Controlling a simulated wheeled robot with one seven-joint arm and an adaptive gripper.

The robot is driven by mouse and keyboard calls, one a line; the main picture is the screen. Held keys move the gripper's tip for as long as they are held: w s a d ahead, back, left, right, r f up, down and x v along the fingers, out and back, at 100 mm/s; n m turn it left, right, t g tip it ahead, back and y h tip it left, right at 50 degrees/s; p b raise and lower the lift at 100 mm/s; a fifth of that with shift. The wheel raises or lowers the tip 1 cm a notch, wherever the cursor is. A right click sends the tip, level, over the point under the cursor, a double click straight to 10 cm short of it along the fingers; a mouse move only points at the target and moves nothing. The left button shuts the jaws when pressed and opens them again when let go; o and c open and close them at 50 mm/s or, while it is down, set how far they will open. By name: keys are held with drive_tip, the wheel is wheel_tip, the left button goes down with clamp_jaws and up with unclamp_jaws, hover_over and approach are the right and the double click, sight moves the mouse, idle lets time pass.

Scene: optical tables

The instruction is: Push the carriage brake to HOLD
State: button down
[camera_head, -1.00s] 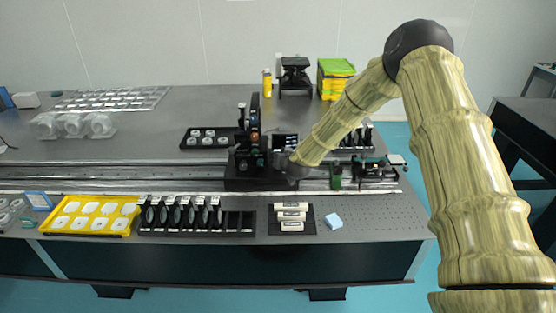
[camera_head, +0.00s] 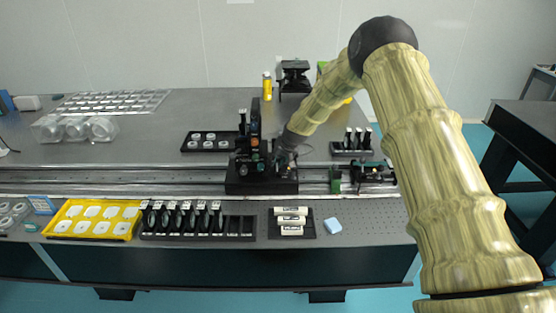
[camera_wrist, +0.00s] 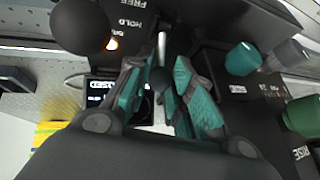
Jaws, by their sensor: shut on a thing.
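The black carriage (camera_head: 262,184) sits on the long rail, with a tall optical mount on it. In the wrist view, a thin metal lever with a small black ball end (camera_wrist: 160,78) lies between the teal finger pads. My gripper (camera_wrist: 168,88) is shut on this brake lever. The black plate beside the lever carries the labels FREE and HOLD (camera_wrist: 130,20), seen upside down. Which label the lever points to is not clear. In the head view my gripper (camera_head: 284,158) is small and partly hidden at the carriage's right side.
A large black knob (camera_wrist: 80,25) is close to the left finger, and a teal knob (camera_wrist: 242,58) is to the right. The rail (camera_head: 110,181) runs along the table. A yellow tray (camera_head: 92,222) and lens rack (camera_head: 197,222) stand in front. A small rack (camera_head: 351,149) stands behind right.

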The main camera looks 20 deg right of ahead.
drive_tip(key=shift+f, duration=0.15)
idle(0.3)
drive_tip(key=c, duration=1.2)
unclamp_jaws()
drive_tip(key=shift+c, duration=0.2)
